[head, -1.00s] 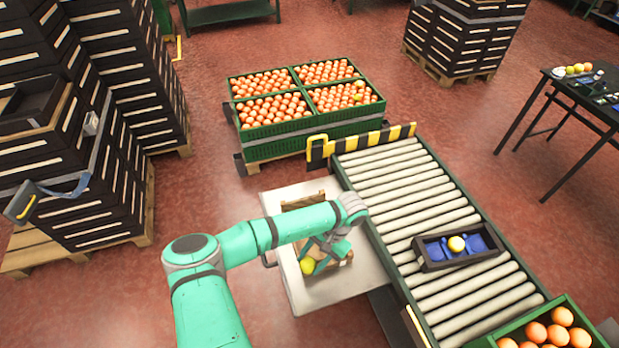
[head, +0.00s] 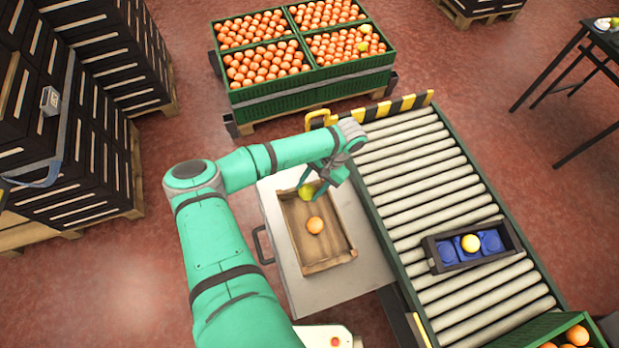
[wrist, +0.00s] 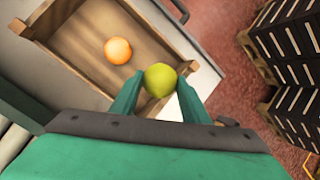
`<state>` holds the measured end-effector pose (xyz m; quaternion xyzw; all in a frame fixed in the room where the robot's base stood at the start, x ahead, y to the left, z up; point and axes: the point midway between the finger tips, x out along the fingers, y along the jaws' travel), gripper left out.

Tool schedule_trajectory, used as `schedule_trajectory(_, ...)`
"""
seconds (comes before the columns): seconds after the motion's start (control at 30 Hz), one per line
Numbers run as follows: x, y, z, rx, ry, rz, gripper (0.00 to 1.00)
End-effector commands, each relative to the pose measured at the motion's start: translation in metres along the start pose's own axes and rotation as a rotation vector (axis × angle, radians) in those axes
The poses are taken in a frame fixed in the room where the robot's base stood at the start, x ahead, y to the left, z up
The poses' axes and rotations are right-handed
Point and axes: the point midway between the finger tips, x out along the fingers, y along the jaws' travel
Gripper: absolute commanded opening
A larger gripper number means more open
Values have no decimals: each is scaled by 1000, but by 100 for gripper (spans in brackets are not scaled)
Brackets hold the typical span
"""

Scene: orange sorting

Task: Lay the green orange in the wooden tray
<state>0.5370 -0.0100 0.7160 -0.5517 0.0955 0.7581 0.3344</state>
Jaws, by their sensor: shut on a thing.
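The green orange (head: 307,191) is yellow-green and sits between the fingertips of my gripper (head: 318,184). In the wrist view the green orange (wrist: 160,80) is held between the two teal fingers of my gripper (wrist: 160,90), which is shut on it. The wooden tray (head: 330,262) lies on a pale table. The green orange appears over the tray's far end in the head view; its height above the tray is hard to tell. An orange-coloured orange (head: 315,225) lies inside the tray, apart from the held one. The tray also shows in the wrist view (wrist: 80,60).
A roller conveyor (head: 430,190) runs right of the pale table (head: 285,290). A dark crate (head: 440,262) with blue inserts and a yellow fruit (head: 470,243) stands on it. A striped barrier (head: 400,107) edges the conveyor's far end. Green crates of oranges (head: 310,85) stand behind.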

Motion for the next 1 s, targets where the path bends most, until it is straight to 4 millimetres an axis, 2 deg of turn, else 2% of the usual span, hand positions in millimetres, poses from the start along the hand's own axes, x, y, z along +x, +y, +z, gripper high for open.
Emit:
schedule_trajectory(0.7, 50, 12, -20, -3, -2, 1, 14)
schedule_trajectory(1.0, 66, 17, -27, 0, 0, 1, 14)
